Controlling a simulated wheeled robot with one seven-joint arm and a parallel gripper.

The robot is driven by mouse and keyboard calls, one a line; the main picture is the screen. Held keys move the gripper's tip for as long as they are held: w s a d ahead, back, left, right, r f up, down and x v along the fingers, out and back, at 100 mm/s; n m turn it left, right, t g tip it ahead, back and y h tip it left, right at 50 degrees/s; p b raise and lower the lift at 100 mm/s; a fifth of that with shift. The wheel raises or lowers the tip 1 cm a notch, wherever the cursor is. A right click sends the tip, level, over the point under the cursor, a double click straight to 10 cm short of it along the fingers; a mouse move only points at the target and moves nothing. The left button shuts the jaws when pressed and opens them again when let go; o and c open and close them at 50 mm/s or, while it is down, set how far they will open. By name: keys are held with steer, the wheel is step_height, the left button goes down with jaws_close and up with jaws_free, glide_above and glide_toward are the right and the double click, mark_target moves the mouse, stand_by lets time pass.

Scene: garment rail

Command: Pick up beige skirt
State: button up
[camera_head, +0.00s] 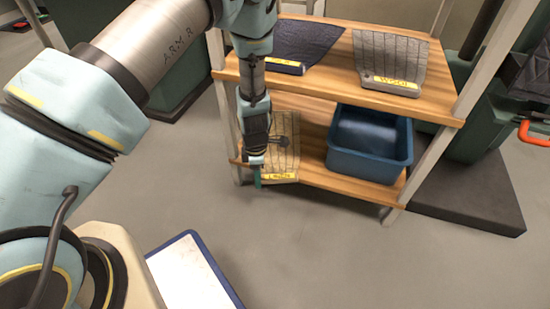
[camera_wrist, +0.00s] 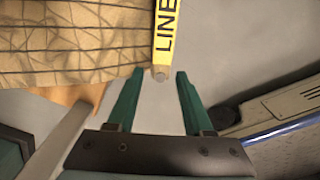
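The beige skirt (camera_head: 285,150), a checked cloth with a yellow label bar (camera_head: 280,176) along its front edge, lies on the left of the lower shelf. In the wrist view the skirt (camera_wrist: 70,45) fills the upper left, and its yellow bar (camera_wrist: 166,35) reads "LINE". The bar's rounded end points down between the tips of my gripper (camera_wrist: 160,74). My gripper's green fingers are spread, with grey floor visible between them. In the head view my gripper (camera_head: 257,180) hangs at the skirt's front left and hides part of it. Contact cannot be told.
A blue bin (camera_head: 370,166) stands right of the skirt on the lower wooden shelf (camera_head: 325,181). The upper shelf (camera_head: 330,84) holds a dark cloth (camera_head: 305,42) and a grey checked cloth (camera_head: 391,58). Metal posts (camera_head: 432,150) frame the shelves.

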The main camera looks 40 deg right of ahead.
jaws_close()
stand_by(0.5)
